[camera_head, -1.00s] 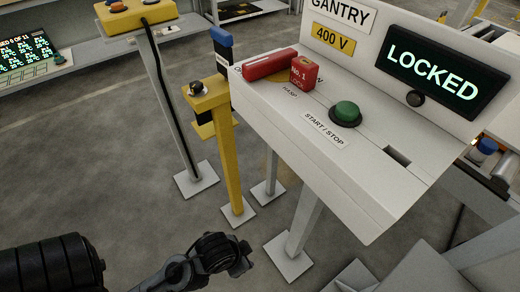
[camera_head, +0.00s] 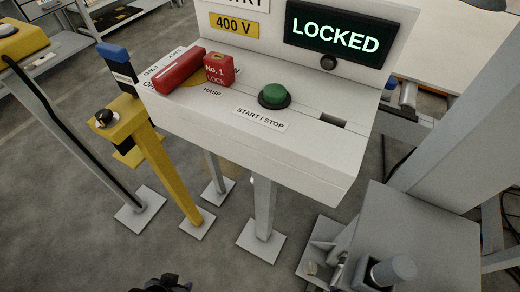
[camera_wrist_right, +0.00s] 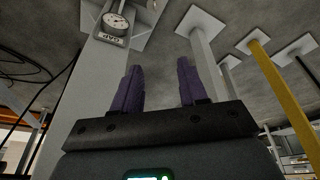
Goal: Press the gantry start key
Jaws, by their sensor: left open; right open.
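A green round button (camera_head: 274,94) in a black ring sits on the sloping top of the white gantry console (camera_head: 270,148), behind a "START / STOP" label (camera_head: 260,119). A red padlock (camera_head: 218,70) marked "No. 1 LOCK" sits by the "HASP" label, beside a red handle (camera_head: 180,70). The console's display (camera_head: 336,37) reads "LOCKED". My left gripper (camera_head: 168,284) barely shows at the bottom edge of the head view, well below the console and touching nothing visible. My right gripper (camera_wrist_right: 158,82) is open and empty in the right wrist view, its two purple fingers apart.
A yellow post (camera_head: 150,140) with a black knob (camera_head: 104,118) stands left of the console. A grey block with a cylinder (camera_head: 395,270) is at lower right. A dial gauge (camera_wrist_right: 116,22) shows at upper left in the right wrist view.

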